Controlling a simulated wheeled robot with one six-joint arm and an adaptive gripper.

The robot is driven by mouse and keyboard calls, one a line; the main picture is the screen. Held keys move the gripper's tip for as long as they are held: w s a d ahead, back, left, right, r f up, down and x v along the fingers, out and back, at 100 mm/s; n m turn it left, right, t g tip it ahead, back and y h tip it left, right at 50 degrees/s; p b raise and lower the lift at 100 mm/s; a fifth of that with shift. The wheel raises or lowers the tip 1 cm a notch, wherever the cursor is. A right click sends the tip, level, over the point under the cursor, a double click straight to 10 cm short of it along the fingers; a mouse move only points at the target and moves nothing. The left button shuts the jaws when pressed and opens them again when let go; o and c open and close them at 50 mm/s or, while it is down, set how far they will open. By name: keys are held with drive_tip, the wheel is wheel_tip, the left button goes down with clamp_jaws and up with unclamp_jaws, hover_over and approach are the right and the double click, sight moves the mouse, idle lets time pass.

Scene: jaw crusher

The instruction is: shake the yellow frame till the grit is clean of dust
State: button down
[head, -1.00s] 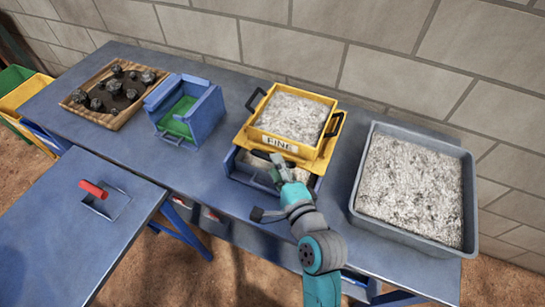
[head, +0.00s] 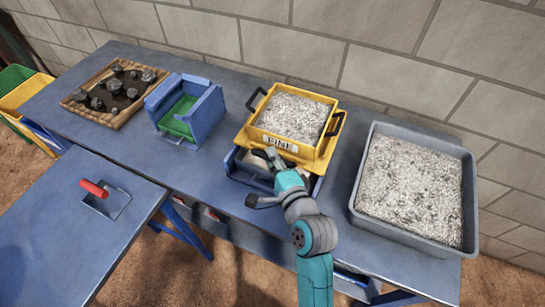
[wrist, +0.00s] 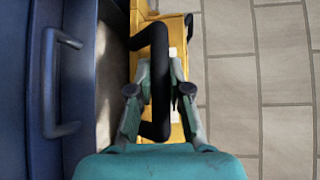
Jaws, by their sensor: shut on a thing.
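The yellow frame (head: 322,158), labelled "FINE", holds pale grey grit (head: 293,117). It sits above a blue tray (head: 241,172) with pale material inside. Black handles stand at its left and right sides. My gripper (head: 272,157) is at its front side. In the wrist view my gripper (wrist: 160,80) is shut on a black handle (wrist: 160,52) of the yellow frame, which passes between the two fingers. Part of the yellow frame (wrist: 177,30) shows behind the fingers. The front of the blue tray is partly hidden by my arm.
A grey bin (head: 470,190) of grey grit stands close at the right. A blue box with a green inside (head: 206,112) and a wooden tray of dark rocks (head: 78,103) stand at the left. A red-handled tool (head: 94,188) lies on the front table. A block wall is behind.

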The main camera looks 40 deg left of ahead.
drive_tip(key=shift+s, duration=0.1)
drive_tip(key=s, duration=0.2)
drive_tip(key=s+d, duration=0.1)
drive_tip(key=s, duration=0.2)
drive_tip(key=shift+s+d+f, duration=0.1)
drive_tip(key=shift+s+d, duration=0.05)
drive_tip(key=shift+d, duration=0.05)
drive_tip(key=c, duration=1.1)
unclamp_jaws()
drive_tip(key=v, duration=1.2)
